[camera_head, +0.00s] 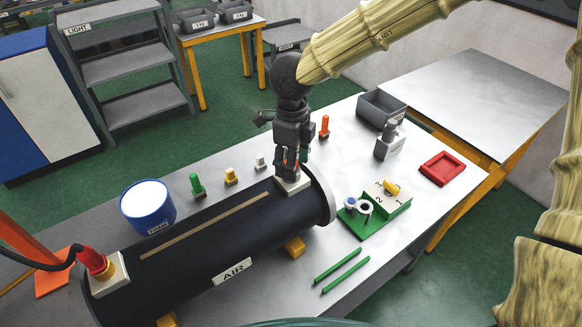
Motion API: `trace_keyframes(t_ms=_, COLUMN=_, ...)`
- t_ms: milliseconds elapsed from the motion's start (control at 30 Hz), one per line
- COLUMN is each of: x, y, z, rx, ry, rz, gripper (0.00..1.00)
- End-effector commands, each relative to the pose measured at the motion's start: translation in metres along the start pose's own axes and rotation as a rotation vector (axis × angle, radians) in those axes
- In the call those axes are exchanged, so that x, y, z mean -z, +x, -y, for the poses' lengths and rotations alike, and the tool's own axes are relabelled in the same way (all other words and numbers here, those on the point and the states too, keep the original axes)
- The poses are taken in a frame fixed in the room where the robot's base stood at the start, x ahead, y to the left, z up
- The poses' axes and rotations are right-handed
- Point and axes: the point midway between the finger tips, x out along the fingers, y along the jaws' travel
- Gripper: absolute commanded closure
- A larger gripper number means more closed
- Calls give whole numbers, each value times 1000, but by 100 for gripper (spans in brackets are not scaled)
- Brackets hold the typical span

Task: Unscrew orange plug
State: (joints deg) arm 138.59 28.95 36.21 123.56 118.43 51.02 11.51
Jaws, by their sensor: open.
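A black flanged cylinder labelled AIR (205,245) lies on the table. A pale block (294,187) sits on top near its right flange. My gripper (289,171) points down over this block, with its fingers open. A small reddish-orange patch shows at the fingertips; it is mostly hidden, and I cannot tell if it is a plug seated in the block. An orange plug (325,125) stands on the table behind and right of my gripper, apart from it. A red and yellow connector with a black cable (94,262) sits on the cylinder's left block.
A green numbered stand (378,213), grey bin (381,108), red tray (440,168) and green rods (338,268) lie to the right.

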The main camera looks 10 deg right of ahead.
Motion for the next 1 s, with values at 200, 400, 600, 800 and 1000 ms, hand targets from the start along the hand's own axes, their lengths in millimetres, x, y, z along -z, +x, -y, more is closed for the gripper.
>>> trace_keyframes(t_ms=200, x=0, y=0, z=0, rx=-1, ry=0, rz=-1, gripper=50)
trace_keyframes(t_ms=400, x=-1, y=-1, z=1, rx=-1, ry=0, rz=-1, gripper=50)
trace_keyframes(t_ms=600, x=-2, y=-1, z=2, rx=-1, ry=-1, rz=0, gripper=50)
trace_keyframes(t_ms=800, x=-3, y=0, z=3, rx=0, ry=-1, rz=0, gripper=50)
trace_keyframes(t_ms=1000, x=-3, y=0, z=3, rx=0, ry=-1, rz=0, gripper=57)
